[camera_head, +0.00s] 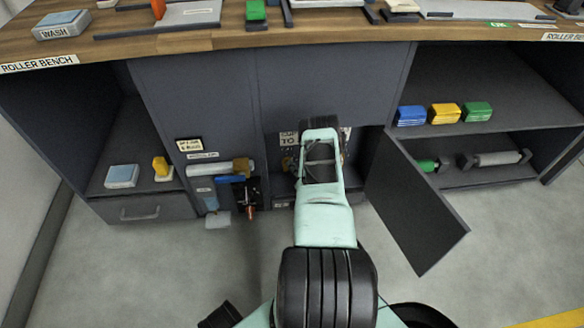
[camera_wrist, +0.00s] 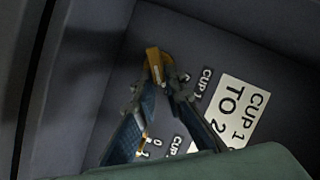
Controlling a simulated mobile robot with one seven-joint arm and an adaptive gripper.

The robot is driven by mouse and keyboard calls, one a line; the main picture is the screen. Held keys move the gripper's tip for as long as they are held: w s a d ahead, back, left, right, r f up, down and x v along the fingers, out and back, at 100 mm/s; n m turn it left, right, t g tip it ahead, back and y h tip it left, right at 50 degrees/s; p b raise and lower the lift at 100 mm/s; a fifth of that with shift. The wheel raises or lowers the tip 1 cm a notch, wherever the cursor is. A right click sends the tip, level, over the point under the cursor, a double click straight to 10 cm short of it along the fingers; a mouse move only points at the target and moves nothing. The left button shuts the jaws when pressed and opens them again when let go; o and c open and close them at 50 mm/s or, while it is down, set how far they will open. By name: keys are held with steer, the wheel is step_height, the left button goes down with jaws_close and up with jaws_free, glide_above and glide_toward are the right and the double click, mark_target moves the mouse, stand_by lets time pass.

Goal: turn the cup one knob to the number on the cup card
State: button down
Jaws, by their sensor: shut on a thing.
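In the wrist view my gripper (camera_wrist: 164,84) is shut, its two fingertips meeting at a small brass-coloured knob (camera_wrist: 153,62). The knob's top sticks out past the fingertips, and its pointer or scale mark cannot be made out. A small label (camera_wrist: 206,82) reading "CUP 1" is just right of the knob. The white cup card (camera_wrist: 240,108) reading "CUP 1 TO 2" is on the panel further right.
Another small label (camera_wrist: 176,145) sits lower, partly behind a finger. In the head view an open dark door (camera_head: 414,205) stands right of my arm. A roller unit with a blue part (camera_head: 230,179) juts out at left. The floor in front is grey and mostly clear.

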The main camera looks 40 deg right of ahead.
steer(key=m, duration=0.1)
steer(key=m+t, duration=0.1)
steer(key=m, duration=0.1)
steer(key=shift+s+d+f+m+t, duration=0.1)
steer(key=shift+d+f+m+t, duration=0.2)
steer(key=shift+f+t, duration=0.1)
steer(key=shift+a+f+m+t+y, duration=0.15)
steer(key=shift+m+t, duration=0.1)
steer(key=shift+m, duration=0.35)
steer(key=shift+d+f+m+t+y, duration=0.15)
steer(key=shift+m+t, duration=0.1)
steer(key=shift+m, duration=0.35)
steer(key=shift+a+r, duration=0.1)
steer(key=c, duration=2)
jaws_free()
steer(key=shift+s, duration=0.1)
steer(key=s, duration=0.4)
steer(key=s+a, duration=0.1)
steer(key=s, duration=0.2)
steer(key=shift+s+a, duration=0.1)
